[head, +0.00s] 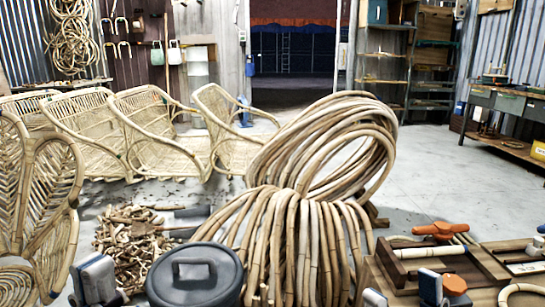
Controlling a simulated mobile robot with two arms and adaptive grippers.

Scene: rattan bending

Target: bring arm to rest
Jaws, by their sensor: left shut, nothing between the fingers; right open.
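My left gripper (95,281) shows at the bottom left, with its grey and blue fingertips together and nothing seen between them. It is left of a dark lidded bin (195,277). My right gripper (402,294) shows at the bottom right, in front of the wooden workbench (392,268). Its two fingertips are apart, and I see nothing held between them. Both grippers are cut off by the bottom edge, and most of both arms is out of view.
A large bundle of bent rattan poles (310,225) stands in the middle. Offcuts (130,240) lie on the floor to its left. Rattan chairs (145,130) line the left side. The bench carries an orange-handled tool (440,230). Concrete floor (425,175) is clear at the right.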

